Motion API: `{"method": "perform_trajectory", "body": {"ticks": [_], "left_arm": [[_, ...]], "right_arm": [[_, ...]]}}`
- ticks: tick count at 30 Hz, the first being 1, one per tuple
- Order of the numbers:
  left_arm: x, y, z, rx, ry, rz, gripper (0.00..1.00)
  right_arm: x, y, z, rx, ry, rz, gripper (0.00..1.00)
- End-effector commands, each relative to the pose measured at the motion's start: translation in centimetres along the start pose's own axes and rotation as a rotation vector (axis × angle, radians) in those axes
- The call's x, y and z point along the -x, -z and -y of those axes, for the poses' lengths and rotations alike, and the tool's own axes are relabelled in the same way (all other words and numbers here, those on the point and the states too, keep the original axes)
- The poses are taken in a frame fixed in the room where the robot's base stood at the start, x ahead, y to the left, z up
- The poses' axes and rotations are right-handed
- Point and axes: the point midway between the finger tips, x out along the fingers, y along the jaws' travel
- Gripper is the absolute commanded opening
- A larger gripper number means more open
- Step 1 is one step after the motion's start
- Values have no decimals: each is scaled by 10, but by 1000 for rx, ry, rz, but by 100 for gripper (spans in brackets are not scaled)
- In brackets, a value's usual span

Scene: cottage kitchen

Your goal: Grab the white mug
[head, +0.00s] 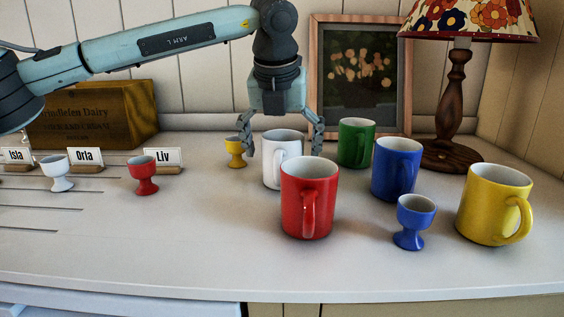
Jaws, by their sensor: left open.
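The white mug (272,172) stands upright on the counter, left of centre in the head view. The red mug in front hides its lower right part. My left gripper (283,150) points down over the white mug with its fingers apart. One finger is at the mug's left and the other at its right. I cannot tell whether the fingers touch it. My right gripper does not show.
A red mug (294,213) stands in front, a green mug (351,148) behind right, blue (388,174) and yellow mugs (478,209) farther right. A yellow egg cup (235,147) is close left. A blue egg cup (405,237) stands front right. The front left counter (150,245) is clear.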

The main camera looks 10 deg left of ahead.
Motion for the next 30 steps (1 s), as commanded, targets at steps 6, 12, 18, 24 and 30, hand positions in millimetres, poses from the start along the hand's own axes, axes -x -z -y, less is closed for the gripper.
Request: {"method": "perform_trajectory", "body": {"ticks": [6,12,18,24,30], "left_arm": [[-1,0,0,0,0,1,90],[-1,0,0,0,0,1,65],[0,0,0,0,0,1,40],[0,-1,0,1,1,2,25],[3,-2,0,1,1,3,25]], "right_arm": [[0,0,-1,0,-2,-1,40],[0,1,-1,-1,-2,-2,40],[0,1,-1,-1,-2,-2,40],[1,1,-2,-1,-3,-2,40],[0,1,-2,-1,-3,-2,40]]}}
